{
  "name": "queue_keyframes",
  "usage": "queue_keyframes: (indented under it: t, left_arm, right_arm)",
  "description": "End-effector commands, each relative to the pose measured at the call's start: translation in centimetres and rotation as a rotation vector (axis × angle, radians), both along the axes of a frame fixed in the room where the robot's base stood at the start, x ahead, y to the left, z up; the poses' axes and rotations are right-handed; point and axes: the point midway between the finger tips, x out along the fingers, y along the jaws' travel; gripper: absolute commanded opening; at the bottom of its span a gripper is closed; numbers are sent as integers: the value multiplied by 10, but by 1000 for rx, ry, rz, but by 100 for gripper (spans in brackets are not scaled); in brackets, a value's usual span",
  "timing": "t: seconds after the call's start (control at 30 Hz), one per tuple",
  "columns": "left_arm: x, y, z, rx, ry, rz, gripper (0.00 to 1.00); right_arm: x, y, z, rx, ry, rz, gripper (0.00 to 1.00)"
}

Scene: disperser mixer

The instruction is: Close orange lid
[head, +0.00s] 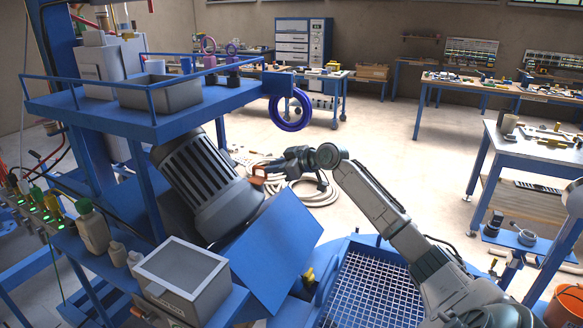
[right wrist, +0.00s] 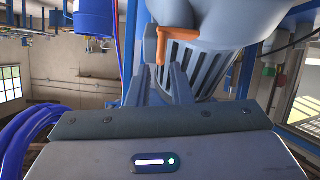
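A small orange lid (head: 259,176) shows at the right side of the large grey ribbed motor (head: 206,184) in the head view. In the right wrist view the orange part (right wrist: 161,46) looks like a thin bent edge against the motor housing, and I cannot tell how far it is open. My right gripper (head: 284,166) reaches in from the right beside it. In the right wrist view its two dark fingers (right wrist: 160,88) stand apart with nothing between them, just short of the orange part. I cannot tell whether they touch it. My left gripper is not in view.
The motor hangs in a blue frame with a shelf (head: 190,112) above. A tilted blue panel (head: 268,255) and grey box (head: 181,280) stand below. Blue coiled hose (head: 291,110) hangs nearby. A pale hose (head: 312,194) lies on the floor behind the gripper.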

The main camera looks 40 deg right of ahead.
Motion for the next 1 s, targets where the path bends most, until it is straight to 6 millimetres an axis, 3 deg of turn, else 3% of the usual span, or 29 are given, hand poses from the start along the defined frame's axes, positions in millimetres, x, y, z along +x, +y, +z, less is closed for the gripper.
queue_keyframes:
  t: [0.2,0.5,1.0]
  left_arm:
    - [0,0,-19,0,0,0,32]
    - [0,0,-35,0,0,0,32]
    - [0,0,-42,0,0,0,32]
  right_arm:
    - [-29,-12,8,-7,2,-2,19]
    - [-57,-22,21,-5,2,-2,19]
    - [-70,-24,30,0,1,-1,19]
